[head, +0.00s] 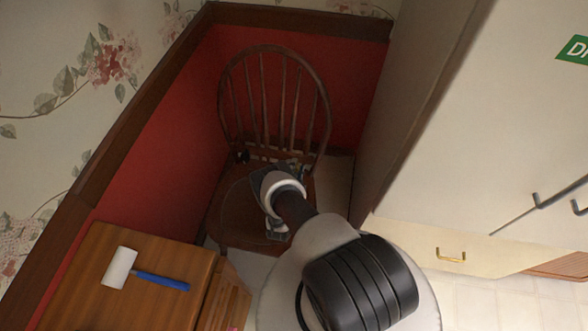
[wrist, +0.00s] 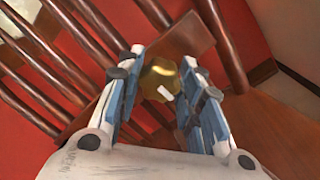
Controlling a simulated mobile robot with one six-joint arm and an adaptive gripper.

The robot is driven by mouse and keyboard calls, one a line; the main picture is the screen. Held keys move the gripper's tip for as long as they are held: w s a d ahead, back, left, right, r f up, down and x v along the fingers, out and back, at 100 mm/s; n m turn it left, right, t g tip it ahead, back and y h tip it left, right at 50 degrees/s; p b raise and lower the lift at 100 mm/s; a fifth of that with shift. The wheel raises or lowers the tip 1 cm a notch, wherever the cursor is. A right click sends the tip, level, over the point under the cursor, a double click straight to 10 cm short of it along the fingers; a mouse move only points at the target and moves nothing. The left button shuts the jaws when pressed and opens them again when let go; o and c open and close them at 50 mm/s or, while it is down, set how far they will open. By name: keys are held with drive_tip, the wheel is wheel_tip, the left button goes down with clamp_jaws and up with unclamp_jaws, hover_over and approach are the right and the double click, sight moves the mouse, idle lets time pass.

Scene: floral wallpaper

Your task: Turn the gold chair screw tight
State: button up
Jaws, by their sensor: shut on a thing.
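The gold chair screw (wrist: 160,80) shows in the wrist view as a rounded gold knob with a small white mark on its front. It sits at the base of the chair's back. My gripper (wrist: 164,84) is shut on the screw, with a blue-and-grey finger on each side of it. The brown wooden chair (head: 238,205) stands in the corner, with a hooped, spindled back. In the head view my wrist and arm cover part of the seat, and the screw is hidden.
A wooden cabinet (head: 75,280) stands at the lower left with a white-headed, blue-handled mallet (head: 150,278) on top. Red panelled wall (head: 150,150) closes in behind and left of the chair. A tall pale cupboard (head: 480,110) with dark handles stands at the right.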

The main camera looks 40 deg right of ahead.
drive_tip(key=m, duration=0.6)
drive_tip(key=shift+m, duration=0.3)
drive_tip(key=m, duration=0.6)
drive_tip(key=shift+w+r, duration=0.1)
drive_tip(key=shift+w, duration=0.05)
drive_tip(key=shift+m, duration=0.3)
drive_tip(key=o, duration=1.1)
drive_tip(key=shift+c, duration=0.2)
